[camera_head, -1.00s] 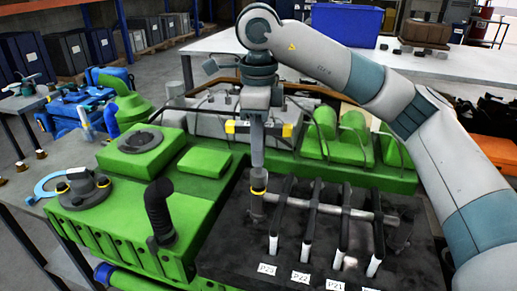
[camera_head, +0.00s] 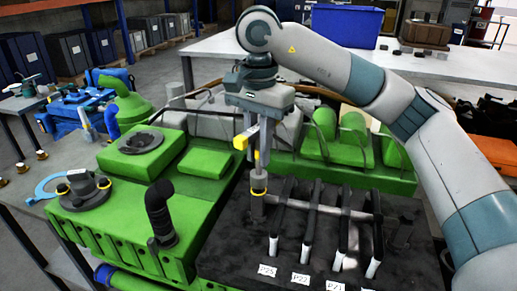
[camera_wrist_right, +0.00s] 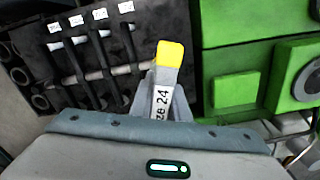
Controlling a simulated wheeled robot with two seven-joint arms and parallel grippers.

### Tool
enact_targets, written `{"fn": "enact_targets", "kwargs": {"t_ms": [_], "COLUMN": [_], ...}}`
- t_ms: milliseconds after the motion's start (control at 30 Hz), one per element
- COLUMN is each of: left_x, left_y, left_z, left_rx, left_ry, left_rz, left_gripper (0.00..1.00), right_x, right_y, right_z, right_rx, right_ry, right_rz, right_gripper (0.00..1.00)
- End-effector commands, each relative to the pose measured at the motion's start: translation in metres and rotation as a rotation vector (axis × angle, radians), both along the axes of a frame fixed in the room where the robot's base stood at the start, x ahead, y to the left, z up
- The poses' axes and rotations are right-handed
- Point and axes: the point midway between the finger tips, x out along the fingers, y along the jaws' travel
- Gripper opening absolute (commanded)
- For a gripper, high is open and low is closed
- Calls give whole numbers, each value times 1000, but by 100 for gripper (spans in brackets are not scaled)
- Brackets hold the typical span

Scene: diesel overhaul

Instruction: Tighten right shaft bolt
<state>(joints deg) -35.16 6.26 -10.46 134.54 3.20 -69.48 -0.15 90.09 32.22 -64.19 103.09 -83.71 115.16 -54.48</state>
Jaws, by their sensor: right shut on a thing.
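The tool's lower end stands at the left end of a grey shaft (camera_head: 325,209), on a dark block (camera_head: 225,255). Any bolt under the tool is hidden. In the right wrist view, a yellow-tipped part with a white label ending in "24" (camera_wrist_right: 161,102) sticks out in front of the gripper. My left gripper is not in view.
Several dark rocker arms with white ends (camera_head: 308,250) cross the shaft, with labels in front. A green engine housing (camera_head: 140,225) with a black upright hose (camera_head: 160,210) lies left. Green covers (camera_head: 354,135) stand behind. A blue bin (camera_head: 345,25) sits on the rear table.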

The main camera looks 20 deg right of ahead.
Motion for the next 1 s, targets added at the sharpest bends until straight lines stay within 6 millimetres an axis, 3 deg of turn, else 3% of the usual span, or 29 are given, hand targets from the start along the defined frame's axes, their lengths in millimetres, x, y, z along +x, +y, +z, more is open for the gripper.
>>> {"fn": "enact_targets", "kwargs": {"t_ms": [700,1000], "left_x": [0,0], "left_y": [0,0], "left_z": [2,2], "left_rx": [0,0], "left_ry": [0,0], "left_rz": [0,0], "left_gripper": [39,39], "right_x": [0,0], "right_y": [0,0], "right_z": [1,1], "right_rx": [0,0], "right_ry": [-2,-1], "right_rz": [758,862], "right_gripper": [0,0]}}
